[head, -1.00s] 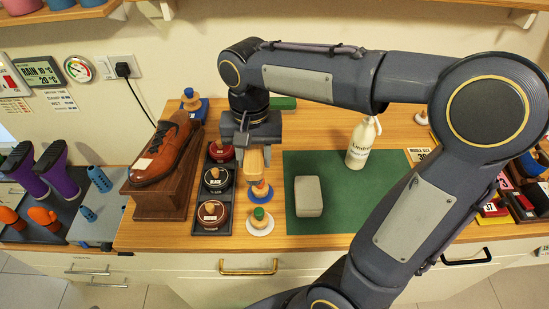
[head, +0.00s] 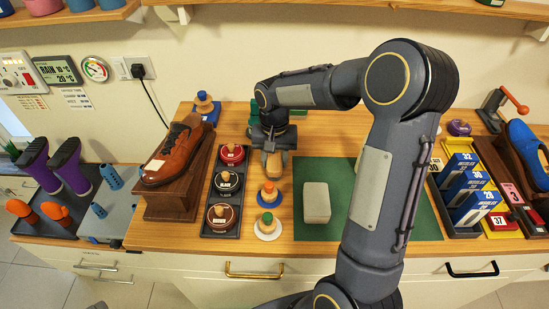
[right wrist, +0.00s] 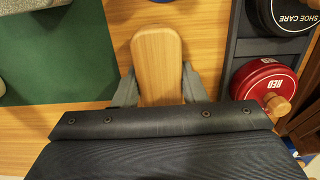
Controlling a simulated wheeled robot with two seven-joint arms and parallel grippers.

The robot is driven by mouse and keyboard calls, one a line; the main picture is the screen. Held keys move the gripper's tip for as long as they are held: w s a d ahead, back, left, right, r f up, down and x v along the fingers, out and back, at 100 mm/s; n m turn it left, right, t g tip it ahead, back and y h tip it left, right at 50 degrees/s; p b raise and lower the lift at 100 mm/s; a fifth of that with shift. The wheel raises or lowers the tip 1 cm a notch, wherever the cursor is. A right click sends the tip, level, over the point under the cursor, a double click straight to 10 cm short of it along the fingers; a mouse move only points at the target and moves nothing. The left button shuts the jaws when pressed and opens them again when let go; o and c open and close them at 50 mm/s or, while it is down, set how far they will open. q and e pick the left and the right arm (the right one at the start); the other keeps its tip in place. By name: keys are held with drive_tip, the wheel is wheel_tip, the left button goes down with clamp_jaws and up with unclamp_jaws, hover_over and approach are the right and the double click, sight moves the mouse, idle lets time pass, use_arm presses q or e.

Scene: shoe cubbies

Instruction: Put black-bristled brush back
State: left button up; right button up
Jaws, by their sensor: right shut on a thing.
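My right gripper (head: 272,152) is shut on a wooden-backed brush (head: 273,166), above the bench between the tin tray and the green mat. The brush's smooth, light wooden back (right wrist: 157,60) shows in the right wrist view, between the two grey fingers (right wrist: 158,90). Its bristles are hidden, so I cannot tell their colour. My left gripper is not in view.
A dark tray (head: 206,229) holds red, black and brown tins. The green mat (head: 331,250) bears a grey block (head: 316,203). A brown shoe (head: 176,150) stands left.

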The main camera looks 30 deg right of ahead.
sight(274, 156)
drive_tip(key=shift+f, duration=0.2)
drive_tip(key=o, duration=0.9)
drive_tip(key=shift+o, duration=0.2)
drive_tip(key=shift+r, duration=0.15)
wheel_tip(274, 156, up, 11)
drive_tip(key=s+a+r+n+t+y, duration=0.2)
drive_tip(key=s+r+n+t, duration=0.15)
drive_tip(key=s, duration=0.85)
drive_tip(key=s+a+f+n+t+y, duration=0.1)
drive_tip(key=s+a+f, duration=0.3)
drive_tip(key=s, duration=0.6)
drive_tip(key=shift+a+f+t+y+p, duration=0.2)
drive_tip(key=shift+a+t+y+p, duration=0.1)
drive_tip(key=shift+a+t, duration=0.45)
drive_tip(key=shift+s, duration=0.1)
